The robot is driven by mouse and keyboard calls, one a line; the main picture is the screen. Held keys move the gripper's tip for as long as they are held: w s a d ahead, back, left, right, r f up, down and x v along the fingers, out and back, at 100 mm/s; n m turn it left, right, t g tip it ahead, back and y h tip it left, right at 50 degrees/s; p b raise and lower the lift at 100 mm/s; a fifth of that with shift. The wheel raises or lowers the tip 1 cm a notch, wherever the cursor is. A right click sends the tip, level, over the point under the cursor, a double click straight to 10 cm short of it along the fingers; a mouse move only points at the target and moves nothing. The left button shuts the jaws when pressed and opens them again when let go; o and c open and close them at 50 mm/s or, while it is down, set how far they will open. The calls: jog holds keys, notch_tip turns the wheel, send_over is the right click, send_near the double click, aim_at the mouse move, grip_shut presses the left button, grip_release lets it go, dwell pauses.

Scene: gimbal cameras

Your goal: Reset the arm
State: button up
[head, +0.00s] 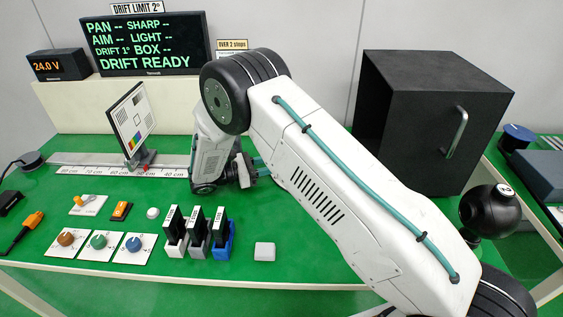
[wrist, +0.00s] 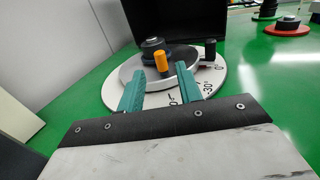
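My arm (head: 340,190) is raised and folded across the head view, its elbow up near the board. My gripper (head: 264,167) is low behind the upper arm, with its teal fingers partly hidden. In the wrist view my gripper (wrist: 160,70) is open, with a clear gap between the two teal fingers. Beyond the fingertips is a round turntable (wrist: 123,88) with a white degree scale. An orange upright peg (wrist: 161,60) and dark knobs stand on or by it. I cannot tell whether the fingers touch anything. The upper arm hides the turntable in the head view.
A black box (head: 410,110) with a handle stands at the back right. A test chart (head: 132,118) stands on a ruler rail (head: 75,160). Three dials, several switches and three upright cards (head: 195,230) are at the front left. The display board (head: 145,45) reads DRIFT READY.

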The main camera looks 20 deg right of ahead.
jog(key=shift+a, duration=0.35)
jog(key=s+d+r+m+g+y, duration=0.2)
jog(key=s+d+r+m+y, duration=0.35)
jog(key=s+r, duration=0.4)
jog(key=s+d+r+m+g+y, duration=0.4)
jog(key=s+d+r, duration=0.3)
jog(key=r, duration=0.6)
jog(key=s+r+m+t+y, duration=0.3)
jog(key=s+m+t+y, duration=0.3)
jog(key=s, duration=1.6)
jog(key=shift+s+a+m+t+y, duration=0.15)
jog(key=shift+a+m+t+y, duration=0.3)
jog(key=shift+m+y, duration=0.9)
